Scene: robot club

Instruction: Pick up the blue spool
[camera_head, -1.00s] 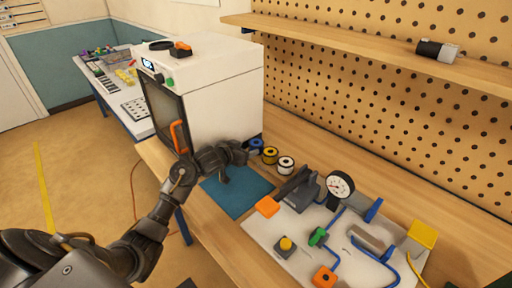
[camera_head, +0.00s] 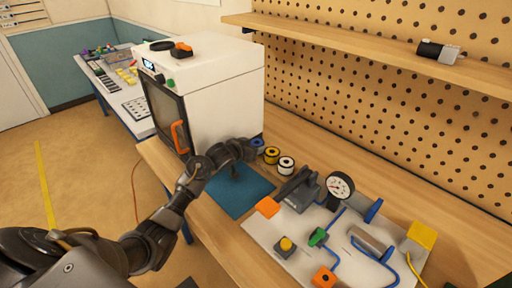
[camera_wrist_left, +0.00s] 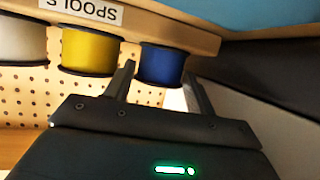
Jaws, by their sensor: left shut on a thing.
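The blue spool (camera_head: 257,145) is at the far end of a short row of spools beside the white oven, partly hidden by my left gripper (camera_head: 249,151). In the left wrist view, the blue spool (camera_wrist_left: 162,65) sits between the two fingers of my left gripper (camera_wrist_left: 158,73), which is shut on it. It is still in line with its neighbours there, and I cannot tell whether it is off its support. My right gripper is in neither view.
A yellow spool (camera_head: 271,155) and a white spool (camera_head: 286,166) stand close by in the row. The white oven (camera_head: 225,90) rises just behind and left of my gripper. A blue mat (camera_head: 240,195) lies in front. A board with a gauge (camera_head: 340,186) is to the right.

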